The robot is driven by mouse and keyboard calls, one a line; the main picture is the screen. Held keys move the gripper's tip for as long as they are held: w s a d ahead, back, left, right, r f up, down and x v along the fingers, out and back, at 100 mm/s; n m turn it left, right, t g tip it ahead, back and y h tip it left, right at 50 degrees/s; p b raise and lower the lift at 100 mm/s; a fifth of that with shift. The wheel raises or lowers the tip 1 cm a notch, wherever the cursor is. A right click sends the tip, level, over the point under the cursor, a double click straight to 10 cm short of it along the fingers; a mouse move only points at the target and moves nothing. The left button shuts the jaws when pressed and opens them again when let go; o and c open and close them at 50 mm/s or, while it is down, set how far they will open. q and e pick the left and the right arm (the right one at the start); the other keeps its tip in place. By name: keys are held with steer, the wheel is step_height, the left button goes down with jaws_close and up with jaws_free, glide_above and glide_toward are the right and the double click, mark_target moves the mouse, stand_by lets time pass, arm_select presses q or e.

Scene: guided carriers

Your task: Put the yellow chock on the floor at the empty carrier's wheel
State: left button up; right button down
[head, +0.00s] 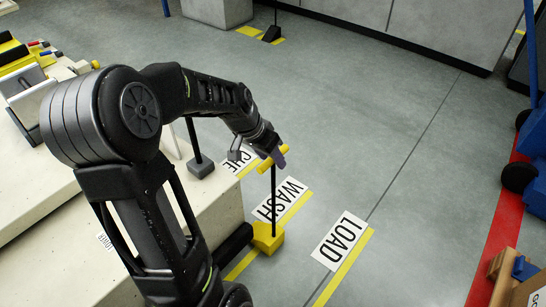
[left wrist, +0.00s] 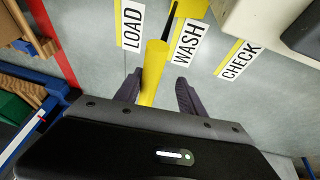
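The yellow chock (head: 268,237) stands low beside a black wheel (head: 235,244) of a pale carrier (head: 215,205). It looks to be at floor level; the exact contact is hidden. A thin dark rod rises from it to a yellow handle (head: 274,157). My left gripper (head: 277,158) is at this handle. In the left wrist view, the handle (left wrist: 153,72) lies between the two fingers of the left gripper (left wrist: 158,84), close to the left finger with a gap at the right one, so the gripper looks open. My right gripper is not in view.
Floor signs LOAD (head: 342,240), WASH (head: 282,200) and a partly hidden CHECK (head: 240,160) have yellow strips. A grey block with a rod (head: 200,166) is near the carrier. A dark chock (head: 271,34) stands farther back. The floor right of LOAD is clear up to a red strip (head: 497,230).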

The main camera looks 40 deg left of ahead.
arm_select(q)
steer(key=p+v, duration=0.2)
steer(key=v, duration=0.4)
steer(key=shift+r, duration=0.25)
stand_by(0.4)
steer(key=shift+r+p, duration=1.3)
steer(key=shift+r, duration=0.15)
